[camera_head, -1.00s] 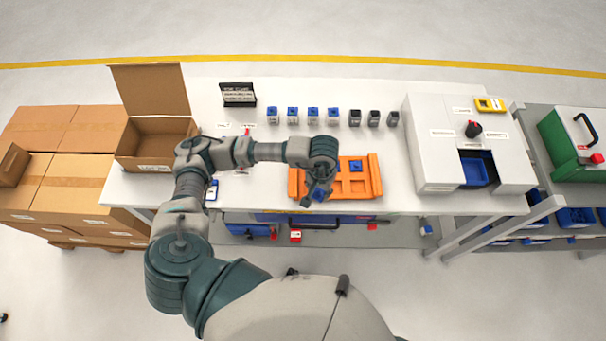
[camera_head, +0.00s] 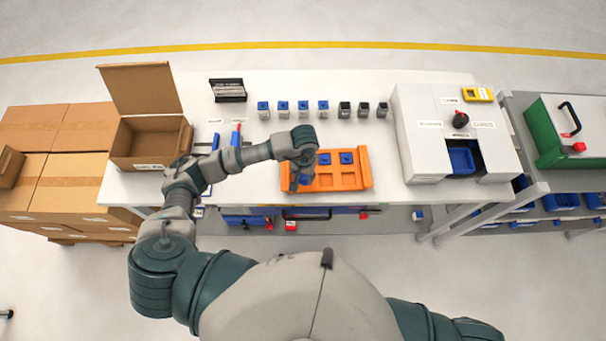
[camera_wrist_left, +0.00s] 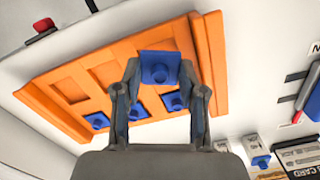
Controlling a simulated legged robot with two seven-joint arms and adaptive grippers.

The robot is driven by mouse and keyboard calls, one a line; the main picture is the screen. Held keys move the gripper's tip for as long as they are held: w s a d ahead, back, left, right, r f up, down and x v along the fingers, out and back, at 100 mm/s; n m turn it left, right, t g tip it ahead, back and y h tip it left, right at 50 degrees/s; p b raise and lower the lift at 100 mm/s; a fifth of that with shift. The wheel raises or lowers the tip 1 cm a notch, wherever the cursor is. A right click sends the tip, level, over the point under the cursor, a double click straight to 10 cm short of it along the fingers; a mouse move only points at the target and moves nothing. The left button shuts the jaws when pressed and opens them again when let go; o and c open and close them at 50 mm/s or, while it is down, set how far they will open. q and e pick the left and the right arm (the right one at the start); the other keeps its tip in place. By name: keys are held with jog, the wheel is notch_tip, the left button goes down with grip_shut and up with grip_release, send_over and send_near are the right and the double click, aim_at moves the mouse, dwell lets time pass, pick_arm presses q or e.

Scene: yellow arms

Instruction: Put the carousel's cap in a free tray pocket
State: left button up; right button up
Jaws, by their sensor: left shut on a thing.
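My left gripper (camera_head: 296,185) is over the left end of the orange tray (camera_head: 362,181) in the head view. In the left wrist view its two fingers (camera_wrist_left: 158,90) are shut on a blue cap (camera_wrist_left: 158,67), held over the orange tray (camera_wrist_left: 217,65). I cannot tell whether this cap touches the tray. Three other blue caps sit in one row of pockets: one (camera_wrist_left: 97,121), a second (camera_wrist_left: 137,108) and a third (camera_wrist_left: 172,100). Two pockets of the other row look empty. The head view shows two seated caps (camera_head: 324,158). My right gripper is out of view.
Several small blue-topped and black-topped blocks (camera_head: 303,106) stand behind the tray. A white machine (camera_head: 425,150) with a black knob and a blue bin in its opening stands right. An open cardboard box (camera_head: 150,145) is left. Which thing is the carousel is unclear.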

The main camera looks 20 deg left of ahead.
aim_at(303, 179)
pick_arm(q)
jog(key=shift+w+a, duration=0.1)
jog(key=shift+w, duration=0.25)
jog(key=shift+w+f, duration=0.25)
jog(key=shift+f, duration=0.05)
notch_tip(303, 179, down, 3)
jog(key=shift+s+p, duration=0.1)
jog(key=shift+p, duration=0.55)
jog(key=shift+s+f, duration=0.2)
jog(key=shift+o, duration=0.3)
jog(key=shift+s+f+b, duration=0.1)
jog(key=shift+f+b, duration=0.15)
jog(key=shift+b, duration=0.15)
jog(key=shift+s+f+b, duration=0.1)
jog(key=shift+f+b, duration=0.1)
jog(key=shift+b, duration=0.1)
jog(key=shift+c, duration=0.6)
jog(key=shift+o, duration=0.5)
jog(key=shift+f, duration=0.1)
jog(key=o, duration=0.8)
jog(key=shift+w+f, duration=0.1)
jog(key=shift+w, duration=0.3)
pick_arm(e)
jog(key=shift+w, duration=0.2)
pick_arm(q)
jog(key=shift+r, duration=0.25)
